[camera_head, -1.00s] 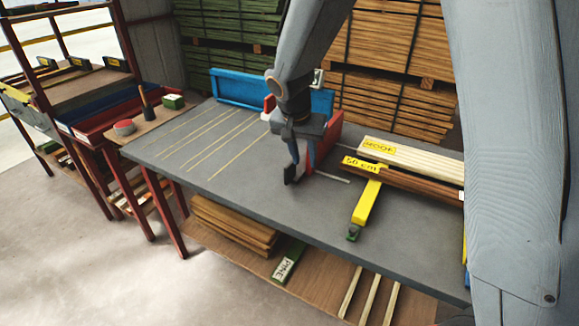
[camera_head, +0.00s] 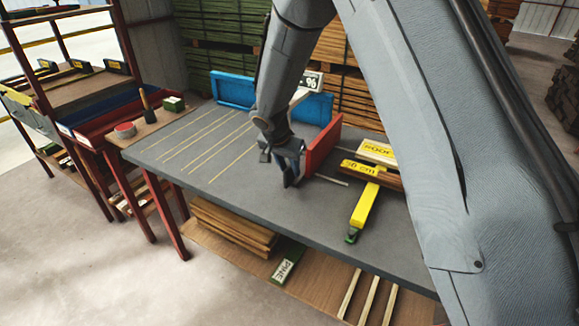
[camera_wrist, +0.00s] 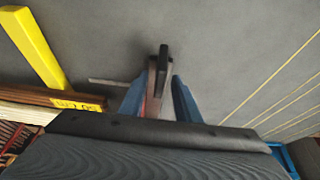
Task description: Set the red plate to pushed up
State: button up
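The red plate (camera_head: 322,147) stands upright on the grey bench, just right of and behind my gripper (camera_head: 289,172) in the head view. A thin pale rod lies beside its lower right. My gripper points down close to the bench top. In the wrist view my gripper (camera_wrist: 157,95) shows two blue fingers on either side of a narrow reddish and grey piece with a black end (camera_wrist: 163,60). I cannot tell whether that piece is gripped or what it belongs to. Whether the plate touches my gripper is unclear. My arm hides part of the area behind it.
A blue tray (camera_head: 232,89) and a % sign (camera_head: 312,81) stand at the back. The lined left part of the bench (camera_head: 185,145) is clear.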

jog(key=shift+f, duration=0.25)
grip_shut()
